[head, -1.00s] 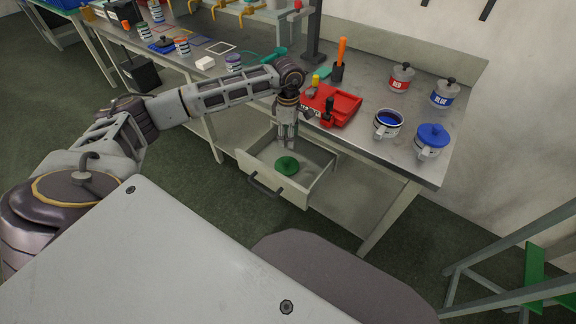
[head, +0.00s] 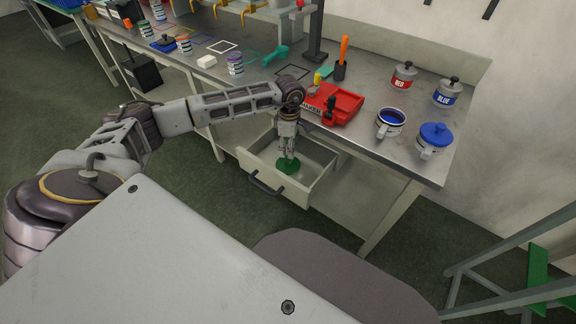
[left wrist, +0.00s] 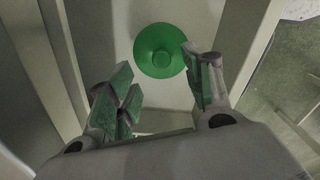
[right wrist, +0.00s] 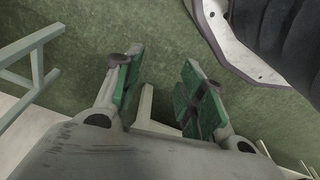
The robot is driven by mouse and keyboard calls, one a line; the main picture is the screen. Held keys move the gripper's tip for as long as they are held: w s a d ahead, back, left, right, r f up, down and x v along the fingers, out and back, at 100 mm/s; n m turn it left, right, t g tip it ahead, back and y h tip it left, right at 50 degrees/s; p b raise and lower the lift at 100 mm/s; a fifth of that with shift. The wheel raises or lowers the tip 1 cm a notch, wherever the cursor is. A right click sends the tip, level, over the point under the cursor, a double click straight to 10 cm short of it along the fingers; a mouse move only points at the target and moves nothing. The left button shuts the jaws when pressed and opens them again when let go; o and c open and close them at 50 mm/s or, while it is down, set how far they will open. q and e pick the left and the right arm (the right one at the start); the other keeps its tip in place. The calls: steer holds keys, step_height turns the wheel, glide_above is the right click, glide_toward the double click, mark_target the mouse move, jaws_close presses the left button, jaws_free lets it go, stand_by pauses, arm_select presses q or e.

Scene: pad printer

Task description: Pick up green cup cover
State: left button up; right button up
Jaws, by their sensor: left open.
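The green cup cover (head: 288,168) is a round green lid lying on the floor of the open drawer (head: 262,178). In the left wrist view the green cup cover (left wrist: 161,51) shows its raised centre knob, just beyond the fingertips. My left gripper (head: 288,156) points down into the drawer, right over the cover and partly hiding it in the head view. In the left wrist view my left gripper (left wrist: 160,92) is open with nothing between its fingers. My right gripper (right wrist: 160,82) is open and empty, over the green floor, and is not in the head view.
The drawer walls stand close around my left gripper, below the workbench (head: 290,88). On the bench near the arm are a red tray (head: 345,103), a mug of blue ink (head: 389,123) and a mug with a blue cover (head: 434,140). Red (head: 403,76) and blue (head: 447,92) pots stand behind.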

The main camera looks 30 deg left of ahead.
mark_target(288, 160)
arm_select(q)
steer(key=shift+f, duration=1.25)
arm_select(e)
steer(key=shift+w+a+r, duration=0.1)
steer(key=shift+w+r, duration=0.05)
steer(key=shift+r, duration=0.3)
steer(key=shift+w+a+r, duration=0.1)
steer(key=shift+w+r, duration=0.05)
steer(key=shift+r, duration=0.25)
steer(key=shift+s+f, duration=0.15)
steer(key=shift+s, duration=0.05)
arm_select(q)
steer(key=shift+s+a+f, duration=0.1)
steer(key=shift+f, duration=0.45)
step_height(288, 160, down, 4)
steer(key=shift+a+r+b, duration=0.1)
steer(key=shift+r+b, duration=0.15)
steer(key=shift+b, duration=0.3)
steer(key=shift+f, duration=0.3)
arm_select(e)
steer(key=r, duration=0.3)
steer(key=shift+w+a+r, duration=0.1)
steer(key=shift+a, duration=0.2)
